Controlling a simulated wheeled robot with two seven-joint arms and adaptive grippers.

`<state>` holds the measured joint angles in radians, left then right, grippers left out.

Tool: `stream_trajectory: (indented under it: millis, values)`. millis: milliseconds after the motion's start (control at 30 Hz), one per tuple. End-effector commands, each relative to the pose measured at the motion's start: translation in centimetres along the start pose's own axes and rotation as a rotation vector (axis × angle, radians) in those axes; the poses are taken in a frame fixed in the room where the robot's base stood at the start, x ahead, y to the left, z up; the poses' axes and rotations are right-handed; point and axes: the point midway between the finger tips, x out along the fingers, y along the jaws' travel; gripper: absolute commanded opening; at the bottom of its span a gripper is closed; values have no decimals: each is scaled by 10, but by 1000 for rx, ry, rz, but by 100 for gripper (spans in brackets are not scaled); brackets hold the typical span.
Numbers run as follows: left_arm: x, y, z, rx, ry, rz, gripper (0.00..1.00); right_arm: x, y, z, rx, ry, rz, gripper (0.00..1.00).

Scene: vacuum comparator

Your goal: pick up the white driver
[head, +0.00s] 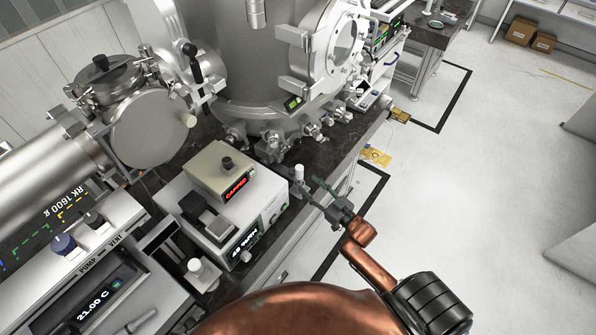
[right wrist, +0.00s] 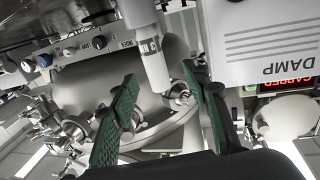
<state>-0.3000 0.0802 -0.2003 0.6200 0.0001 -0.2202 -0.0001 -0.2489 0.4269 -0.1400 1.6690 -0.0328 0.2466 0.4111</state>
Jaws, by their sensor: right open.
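The white driver (head: 299,172) looks like a small white upright cylinder at the front edge of the bench, right of the instrument box. In the right wrist view, the white shaft (right wrist: 153,68) with a grey marked band lies between the two green finger pads, with gaps at both sides. My right gripper (head: 317,193) is open, close beside the driver in the head view. The right wrist view shows its spread fingers (right wrist: 160,76), not closed on anything. The driver's far end is cut off at the top of that view. My left gripper is out of view.
A beige box with a red display (head: 222,171) sits on a white instrument (head: 270,205) left of the driver. The steel vacuum chamber (head: 250,70) stands behind. Another white knob-topped piece (head: 196,267) is at front left. Open floor (head: 450,190) lies right.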

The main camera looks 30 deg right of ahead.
Motion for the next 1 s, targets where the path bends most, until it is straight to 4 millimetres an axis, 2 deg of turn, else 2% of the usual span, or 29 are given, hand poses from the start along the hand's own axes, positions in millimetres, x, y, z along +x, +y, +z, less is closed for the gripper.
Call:
stream_trajectory:
  millis: [567,867,1000]
  values:
    - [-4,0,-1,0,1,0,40,68,9,-8,-1,1,2,43]
    - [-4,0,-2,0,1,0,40,73,8,-7,-1,-1,2,43]
    - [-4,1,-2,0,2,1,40,73,8,-7,-1,0,2,34]
